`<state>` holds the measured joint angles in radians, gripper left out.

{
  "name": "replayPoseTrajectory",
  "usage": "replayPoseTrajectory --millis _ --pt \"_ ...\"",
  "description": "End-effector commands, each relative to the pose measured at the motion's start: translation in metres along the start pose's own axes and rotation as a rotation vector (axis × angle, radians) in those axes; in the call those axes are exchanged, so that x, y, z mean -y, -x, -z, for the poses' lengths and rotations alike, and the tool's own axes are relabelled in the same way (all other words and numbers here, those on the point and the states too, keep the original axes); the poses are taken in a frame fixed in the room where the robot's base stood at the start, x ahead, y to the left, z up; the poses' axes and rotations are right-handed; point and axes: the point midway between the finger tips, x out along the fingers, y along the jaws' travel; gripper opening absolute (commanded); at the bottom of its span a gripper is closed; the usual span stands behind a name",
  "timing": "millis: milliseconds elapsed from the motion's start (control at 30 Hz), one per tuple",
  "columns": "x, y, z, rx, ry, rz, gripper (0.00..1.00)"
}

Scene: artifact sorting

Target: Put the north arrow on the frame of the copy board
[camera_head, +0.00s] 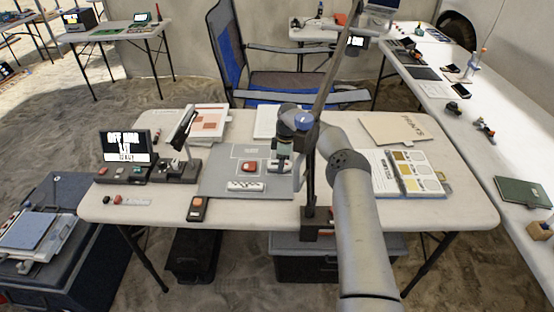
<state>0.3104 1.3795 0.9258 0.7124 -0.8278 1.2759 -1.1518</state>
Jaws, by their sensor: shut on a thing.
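The grey copy board (217,180) lies flat on the middle of the table, with a pale outlined frame on its surface. A red-and-white piece (249,167) lies inside the frame, and a black-and-white scale bar (246,186) lies in front of it. My gripper (279,165) points down over the right part of the board, just right of the red piece. It is shut on a small pale thing, taken to be the north arrow; the fingers hide most of it. I cannot tell whether it touches the board.
A dark upright post (314,170) stands just right of my gripper. A lamp-like stand (182,140) and a small screen (126,146) are at the left. A dark handheld device (198,208) lies at the front edge.

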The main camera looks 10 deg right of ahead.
Motion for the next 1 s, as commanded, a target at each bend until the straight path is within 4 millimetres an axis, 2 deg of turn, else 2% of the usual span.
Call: replayPoseTrajectory --millis 400,433,500,800,867,1000 --pt "0.000 -0.009 0.000 0.000 0.001 0.000 0.31" --pt "0.000 -0.007 0.000 0.000 0.001 0.000 0.62" --pt "0.000 -0.007 0.000 0.000 0.001 0.000 0.75" --pt "0.000 -0.004 0.001 -0.001 0.001 0.000 0.75" --pt "0.000 0.002 0.001 -0.001 0.001 -0.001 0.75" --pt "-0.001 0.025 0.001 0.000 0.001 -0.004 0.75"
